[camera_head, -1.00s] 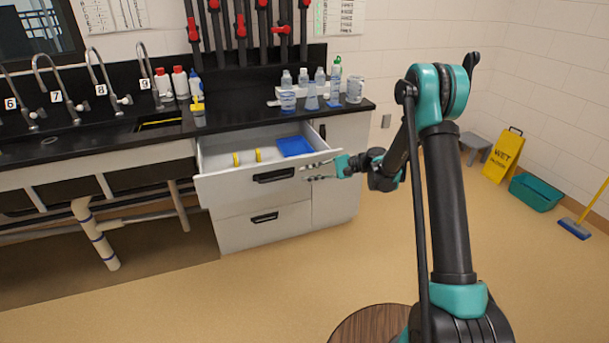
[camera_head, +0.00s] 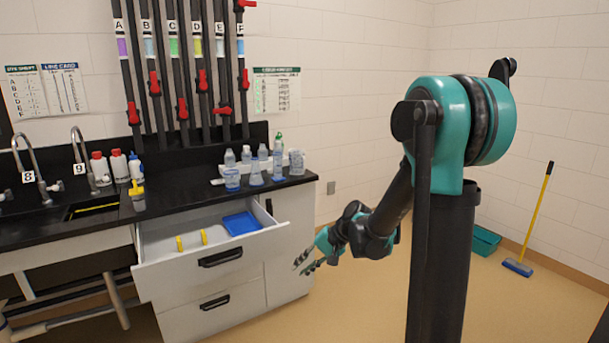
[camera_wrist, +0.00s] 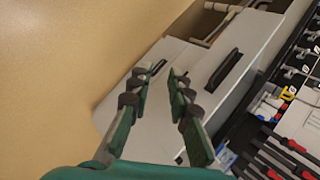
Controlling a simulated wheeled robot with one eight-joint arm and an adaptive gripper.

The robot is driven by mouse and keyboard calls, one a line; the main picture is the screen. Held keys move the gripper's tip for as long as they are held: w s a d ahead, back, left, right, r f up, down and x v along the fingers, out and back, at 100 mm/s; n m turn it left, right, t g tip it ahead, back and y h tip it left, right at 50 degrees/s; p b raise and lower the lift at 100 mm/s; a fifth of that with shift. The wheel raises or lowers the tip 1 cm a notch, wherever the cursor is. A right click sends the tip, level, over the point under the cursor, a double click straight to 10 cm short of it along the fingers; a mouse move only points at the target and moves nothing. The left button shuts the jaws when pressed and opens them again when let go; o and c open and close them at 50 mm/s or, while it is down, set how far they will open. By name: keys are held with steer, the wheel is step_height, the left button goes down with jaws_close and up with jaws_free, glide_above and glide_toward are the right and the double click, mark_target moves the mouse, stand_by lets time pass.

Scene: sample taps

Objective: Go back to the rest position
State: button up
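My gripper (camera_head: 307,263) is in front of the right end of the open top drawer in the head view, apart from its front. In the wrist view my gripper (camera_wrist: 166,72) shows its two fingers spread with nothing between them. The drawer (camera_head: 214,277) is pulled out under the black counter. It holds a blue tray (camera_head: 241,223) and two yellow-ringed items (camera_head: 191,240). My arm reaches down from the right side of the head view.
Several bottles (camera_head: 256,172) stand on the black counter (camera_head: 180,201). Pipes with red valves (camera_head: 181,108) rise behind it. A shut lower drawer (camera_head: 215,303) is below. A teal bin (camera_head: 485,240) and a blue-headed broom (camera_head: 518,268) are at the right. Floor between is clear.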

steer(key=s+d+f+n+t+h, duration=0.2)
steer(key=s+d+f+h, duration=0.2)
steer(key=s+d, duration=1.3)
steer(key=d+h, duration=0.2)
steer(key=h, duration=0.1)
steer(key=shift+s+d+n+t+h, duration=0.35)
steer(key=shift+n+t+h, duration=0.05)
